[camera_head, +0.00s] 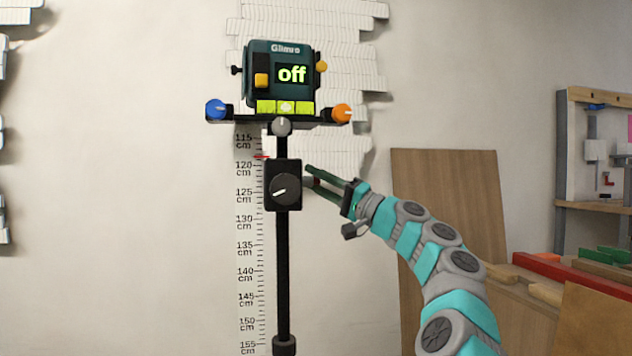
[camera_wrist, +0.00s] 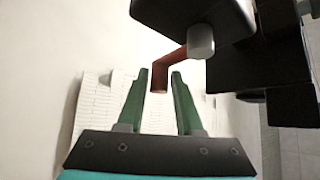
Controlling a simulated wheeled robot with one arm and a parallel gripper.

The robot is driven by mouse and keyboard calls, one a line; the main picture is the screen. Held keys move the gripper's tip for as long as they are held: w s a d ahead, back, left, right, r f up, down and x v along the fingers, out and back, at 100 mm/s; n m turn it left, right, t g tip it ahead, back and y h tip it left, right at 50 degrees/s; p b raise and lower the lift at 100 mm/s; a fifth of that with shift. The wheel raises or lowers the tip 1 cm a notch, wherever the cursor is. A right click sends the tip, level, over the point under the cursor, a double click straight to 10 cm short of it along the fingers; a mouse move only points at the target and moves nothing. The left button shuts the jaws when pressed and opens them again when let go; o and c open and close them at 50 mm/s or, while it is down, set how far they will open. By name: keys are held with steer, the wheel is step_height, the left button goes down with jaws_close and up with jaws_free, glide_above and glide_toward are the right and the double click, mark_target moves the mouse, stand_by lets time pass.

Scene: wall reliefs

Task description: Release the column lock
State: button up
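A black column (camera_head: 283,255) stands upright in front of the wall, with a black carriage block (camera_head: 283,167) on it. The block bears a dark round knob (camera_head: 286,190) with a white mark. In the wrist view a bent reddish-brown lever (camera_wrist: 160,75) comes from beside a black block (camera_wrist: 190,12) and a grey stub (camera_wrist: 200,42). I cannot make out this lever in the head view; I cannot confirm that it is the column lock. My gripper (camera_head: 307,175) is at the carriage's right side. Its green fingers (camera_wrist: 160,75) are open, with the lever's end appearing between them; contact is unclear.
A device (camera_head: 278,70) reading "off" tops the column, with a blue knob (camera_head: 216,109), an orange knob (camera_head: 342,113) and a grey knob (camera_head: 281,126). A centimetre scale (camera_head: 247,220) runs left of the column. A wooden board (camera_head: 445,205) and bench clutter stand right.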

steer(key=shift+o, duration=1.3)
steer(key=shift+v, duration=0.8)
steer(key=b+v, duration=0.1)
steer(key=v, duration=0.5)
steer(key=shift+d, duration=0.1)
steer(key=shift+s, duration=0.1)
